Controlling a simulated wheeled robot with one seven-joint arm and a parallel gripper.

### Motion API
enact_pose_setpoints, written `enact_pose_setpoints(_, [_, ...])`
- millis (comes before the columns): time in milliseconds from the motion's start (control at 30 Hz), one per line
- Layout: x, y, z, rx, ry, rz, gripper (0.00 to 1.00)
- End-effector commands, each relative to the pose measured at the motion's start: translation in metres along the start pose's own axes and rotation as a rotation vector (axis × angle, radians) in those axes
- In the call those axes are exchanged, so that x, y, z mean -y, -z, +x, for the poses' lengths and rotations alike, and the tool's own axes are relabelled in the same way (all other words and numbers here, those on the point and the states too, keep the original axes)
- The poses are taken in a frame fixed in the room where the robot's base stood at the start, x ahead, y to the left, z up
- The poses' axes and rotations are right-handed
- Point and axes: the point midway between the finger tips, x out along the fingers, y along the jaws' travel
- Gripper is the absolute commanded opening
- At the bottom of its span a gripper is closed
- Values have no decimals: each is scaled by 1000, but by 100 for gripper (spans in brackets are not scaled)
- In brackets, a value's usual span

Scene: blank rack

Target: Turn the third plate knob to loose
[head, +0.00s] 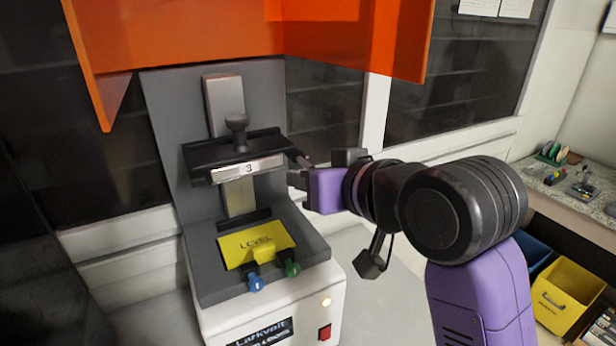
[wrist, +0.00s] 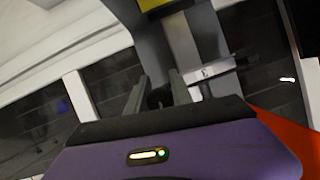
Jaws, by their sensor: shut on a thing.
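The machine holds a black plate (head: 205,155) on a grey upright back, with a silver label marked 3 (head: 247,169). A dark knob (head: 303,160) sits at the plate's right end. My gripper (head: 297,172) reaches in from the right and is shut on this knob. In the wrist view the knob (wrist: 160,96) shows dark between the two fingers of my gripper (wrist: 158,90). The knob's turn position and any loose or tight mark cannot be made out.
An orange hood (head: 185,35) hangs over the machine. A red switch (head: 324,332) is on the white base. A yellow bin (head: 566,292) stands at right.

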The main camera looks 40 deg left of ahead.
Motion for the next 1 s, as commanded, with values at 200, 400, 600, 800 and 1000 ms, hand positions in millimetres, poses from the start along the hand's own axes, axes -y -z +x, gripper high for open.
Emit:
enact_pose_setpoints(200, [-1, 0, 0, 1, -44, -106, 0])
enact_pose_setpoints(400, [-2, 0, 0, 0, -65, -157, 0])
enact_pose_setpoints(600, [-2, 0, 0, 0, -71, -173, 0])
enact_pose_setpoints(800, [-2, 0, 0, -1, -71, -174, 0])
enact_pose_setpoints(1000, [-2, 1, 0, -1, -71, -173, 43])
